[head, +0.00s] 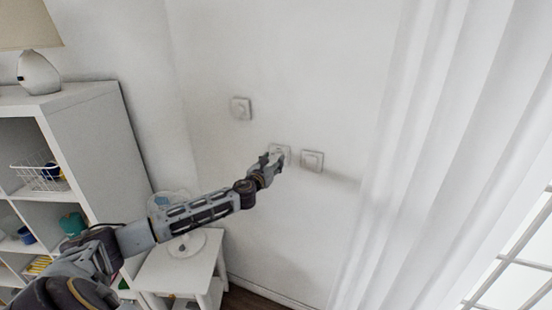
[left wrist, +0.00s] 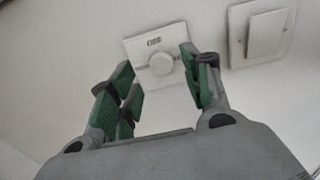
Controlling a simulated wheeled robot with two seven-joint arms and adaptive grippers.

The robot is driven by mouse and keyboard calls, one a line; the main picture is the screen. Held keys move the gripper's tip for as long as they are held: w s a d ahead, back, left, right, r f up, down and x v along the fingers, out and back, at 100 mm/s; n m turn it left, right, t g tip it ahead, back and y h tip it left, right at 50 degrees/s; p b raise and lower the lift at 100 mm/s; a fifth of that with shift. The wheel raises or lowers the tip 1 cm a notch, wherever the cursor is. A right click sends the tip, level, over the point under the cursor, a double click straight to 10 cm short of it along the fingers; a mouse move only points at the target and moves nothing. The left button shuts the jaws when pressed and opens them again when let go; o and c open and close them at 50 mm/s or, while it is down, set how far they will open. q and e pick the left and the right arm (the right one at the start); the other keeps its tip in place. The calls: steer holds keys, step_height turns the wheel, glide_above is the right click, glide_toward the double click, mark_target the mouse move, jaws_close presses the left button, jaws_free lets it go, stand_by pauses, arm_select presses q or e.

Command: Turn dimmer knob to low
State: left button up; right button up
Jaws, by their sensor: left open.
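The dimmer (left wrist: 140,45) is a white square wall plate with a round white knob (left wrist: 160,64) and a small dark marking above it. In the head view the dimmer plate (head: 283,150) is partly hidden behind my left gripper (head: 268,165). My left gripper (left wrist: 157,85) is open and empty, with its green-padded fingers spread to either side of the knob. The right finger tip is close to the plate; I cannot tell whether either finger touches the knob. My right gripper is not in view.
A white rocker switch (head: 312,161) sits right of the dimmer and shows in the left wrist view (left wrist: 262,33). Another wall plate (head: 241,108) is up to the left. A white curtain (head: 430,130) hangs at right. A shelf (head: 85,130) and a small white table (head: 195,265) stand at left.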

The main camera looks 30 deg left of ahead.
mark_target(278, 156)
arm_select(q)
steer(key=shift+w+a+p, duration=0.2)
steer(key=shift+w+p, duration=0.1)
steer(key=shift+w, duration=1.4)
steer(key=c, duration=1)
